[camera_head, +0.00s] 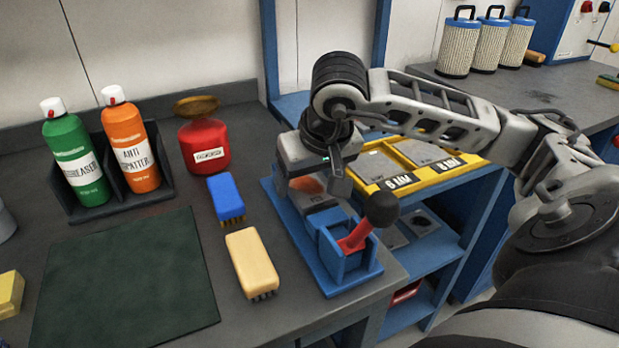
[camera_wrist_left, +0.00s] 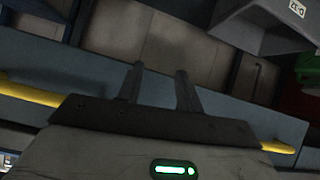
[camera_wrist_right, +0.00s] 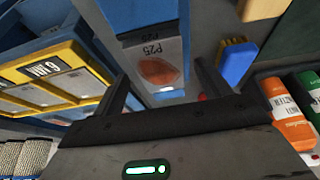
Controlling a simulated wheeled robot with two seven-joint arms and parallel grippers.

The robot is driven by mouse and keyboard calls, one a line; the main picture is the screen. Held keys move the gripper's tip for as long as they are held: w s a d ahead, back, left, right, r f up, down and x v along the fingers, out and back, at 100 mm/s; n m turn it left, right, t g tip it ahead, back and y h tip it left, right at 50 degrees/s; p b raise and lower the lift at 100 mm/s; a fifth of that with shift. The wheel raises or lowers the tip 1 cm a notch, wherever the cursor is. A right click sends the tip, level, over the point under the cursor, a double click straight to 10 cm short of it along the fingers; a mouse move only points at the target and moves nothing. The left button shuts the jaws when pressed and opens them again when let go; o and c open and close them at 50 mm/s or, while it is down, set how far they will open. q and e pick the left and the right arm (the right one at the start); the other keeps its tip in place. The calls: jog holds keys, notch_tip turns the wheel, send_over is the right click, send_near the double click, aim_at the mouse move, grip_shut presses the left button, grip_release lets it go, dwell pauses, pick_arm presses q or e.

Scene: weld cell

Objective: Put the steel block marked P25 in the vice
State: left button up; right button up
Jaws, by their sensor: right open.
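The vice (camera_head: 340,262) is blue with a red handle and a dark ball knob, on a long blue base near the bench's right edge. The grey steel block marked P25 (camera_wrist_right: 158,50) has an orange-brown patch on top. It sits on the vice's bed beside the blue jaw, and shows partly under the gripper in the head view (camera_head: 318,204). I cannot tell whether the jaws clamp it. My right gripper (camera_head: 318,176) is open above the block's far end, and no block is held between its fingers. My left gripper (camera_wrist_left: 160,85) is open and empty, seen only in its wrist view.
A blue brush (camera_head: 225,196) and a cream brush (camera_head: 252,262) lie left of the vice. A red can (camera_head: 204,146), a green bottle (camera_head: 75,160) and an orange bottle (camera_head: 132,155) stand behind. A yellow-edged tray (camera_head: 398,180) lies right. A dark green mat (camera_head: 125,280) is clear.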

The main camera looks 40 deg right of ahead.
jog(key=p+v, duration=0.1)
jog(key=v, duration=1)
jog(key=shift+r, duration=0.2)
